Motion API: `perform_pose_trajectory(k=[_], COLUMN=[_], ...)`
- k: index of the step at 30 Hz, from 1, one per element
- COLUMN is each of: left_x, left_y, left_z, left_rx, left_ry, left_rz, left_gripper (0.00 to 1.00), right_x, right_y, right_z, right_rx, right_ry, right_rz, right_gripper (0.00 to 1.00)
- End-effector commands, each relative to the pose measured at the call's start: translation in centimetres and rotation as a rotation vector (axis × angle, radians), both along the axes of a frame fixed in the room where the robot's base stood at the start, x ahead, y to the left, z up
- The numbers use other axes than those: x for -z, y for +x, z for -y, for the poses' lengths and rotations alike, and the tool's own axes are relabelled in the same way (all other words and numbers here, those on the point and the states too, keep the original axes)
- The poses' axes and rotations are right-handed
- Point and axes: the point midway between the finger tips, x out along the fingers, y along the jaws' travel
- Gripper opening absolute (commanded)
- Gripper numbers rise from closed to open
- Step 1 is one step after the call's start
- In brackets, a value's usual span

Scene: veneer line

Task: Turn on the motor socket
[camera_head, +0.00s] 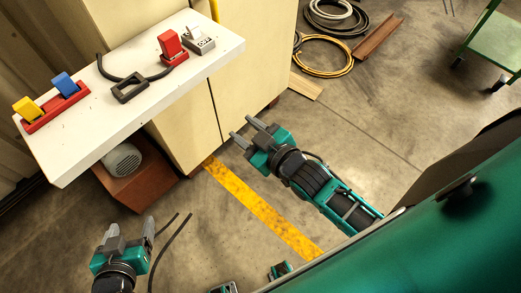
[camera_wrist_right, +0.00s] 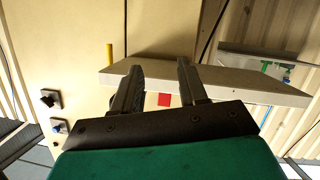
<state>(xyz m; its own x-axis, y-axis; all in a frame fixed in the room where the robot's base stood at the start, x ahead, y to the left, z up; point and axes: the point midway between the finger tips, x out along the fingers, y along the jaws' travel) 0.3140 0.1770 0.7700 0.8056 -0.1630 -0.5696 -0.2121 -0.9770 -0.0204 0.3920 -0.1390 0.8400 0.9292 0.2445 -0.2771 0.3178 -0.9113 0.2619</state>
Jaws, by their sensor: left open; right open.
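A grey socket-like block (camera_head: 200,41) with dark holes sits near the far right end of the white tabletop (camera_head: 75,150). I cannot tell for sure that it is the motor socket. A red plug-like block (camera_head: 171,44) with a black cable stands just left of it. My right gripper (camera_head: 246,131) is open and empty, out over the floor, in front of the cabinet. Its fingers (camera_wrist_right: 160,68) point toward the cabinet in the right wrist view. My left gripper (camera_head: 131,226) is open and empty over the floor at the lower left, apart from the table.
A red holder (camera_head: 55,108) with yellow and blue blocks and a black frame (camera_head: 130,87) lie on the tabletop. A grey motor (camera_head: 122,158) sits below it. Two small switch-like fittings (camera_wrist_right: 50,98) are on the cabinet (camera_wrist_right: 60,40). Coiled hoses (camera_head: 325,55) lie at the back.

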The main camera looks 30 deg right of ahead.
Motion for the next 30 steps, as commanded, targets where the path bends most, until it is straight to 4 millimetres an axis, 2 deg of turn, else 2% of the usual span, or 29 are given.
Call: perform_pose_trajectory(k=[3, 9, 24, 26, 30], left_x=[0.0, -0.1, -0.1, -0.1, -0.1], left_y=[0.0, 0.0, 0.0, 0.0, 0.0], left_z=[0.0, 0.0, 0.0, 0.0, 0.0], left_rx=[0.0, 0.0, 0.0, 0.0, 0.0], left_ry=[0.0, 0.0, 0.0, 0.0, 0.0], left_rz=[0.0, 0.0, 0.0, 0.0, 0.0], left_gripper=[0.74, 0.74, 0.74, 0.74, 0.74], right_x=[1.4, 3.1, 3.7, 4.4, 6.5], right_y=[-1.4, -3.0, -3.8, -4.5, -7.4], right_z=[0.8, 1.7, 2.1, 2.4, 3.6], right_rx=[0.031, 0.068, 0.084, 0.099, 0.155], right_ry=[0.03, 0.063, 0.079, 0.09, 0.138], right_rz=[-0.073, -0.157, -0.193, -0.225, -0.346], right_gripper=[0.42, 0.42, 0.42, 0.42, 0.42])
